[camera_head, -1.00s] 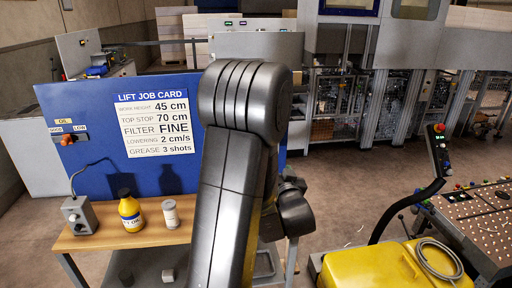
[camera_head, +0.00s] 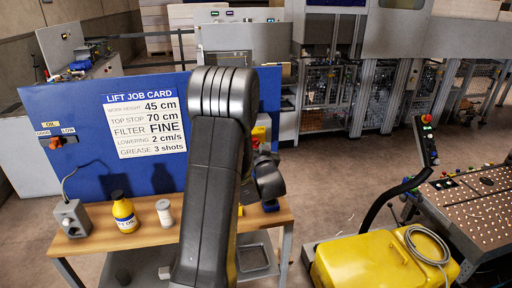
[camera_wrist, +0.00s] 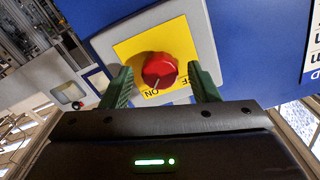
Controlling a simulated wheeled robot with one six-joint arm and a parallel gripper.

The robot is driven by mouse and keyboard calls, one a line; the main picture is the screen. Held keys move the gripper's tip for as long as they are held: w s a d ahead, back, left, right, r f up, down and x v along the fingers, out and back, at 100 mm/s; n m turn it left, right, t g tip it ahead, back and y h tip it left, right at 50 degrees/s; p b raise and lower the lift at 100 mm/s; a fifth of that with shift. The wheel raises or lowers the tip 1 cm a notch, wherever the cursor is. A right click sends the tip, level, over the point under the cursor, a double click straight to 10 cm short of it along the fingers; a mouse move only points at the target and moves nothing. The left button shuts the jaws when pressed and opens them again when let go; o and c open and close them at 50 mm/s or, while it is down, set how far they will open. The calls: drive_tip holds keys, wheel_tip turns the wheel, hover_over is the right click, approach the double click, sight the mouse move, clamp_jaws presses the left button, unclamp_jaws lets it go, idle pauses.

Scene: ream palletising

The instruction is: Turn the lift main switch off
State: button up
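The lift main switch is a red rotary knob (camera_wrist: 160,70) on a yellow plate (camera_wrist: 125,50) in a light grey housing. The letters "ON" and part of "OFF" show below the knob; a pale mark on it seems to lie near "ON", but this is hard to be sure of. My gripper (camera_wrist: 159,76) is open, with its green fingers to the left and right of the knob, and visible gaps on both sides. In the head view, part of the yellow plate (camera_head: 262,131) shows behind my arm on the blue board (camera_head: 85,180); my fingers are hidden there.
A wooden bench (camera_head: 100,242) below the board holds a grey control box (camera_head: 72,218), a yellow oil bottle (camera_head: 124,212) and a pale can (camera_head: 164,213). A yellow unit (camera_head: 365,262) and a lift table (camera_head: 485,200) stand at right.

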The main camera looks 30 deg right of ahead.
drive_tip(key=c, duration=0.8)
drive_tip(key=shift+f+b, duration=0.1)
drive_tip(key=shift+b, duration=0.4)
drive_tip(key=shift+n+b, duration=8.9)
drive_tip(key=shift+b, duration=2.95)
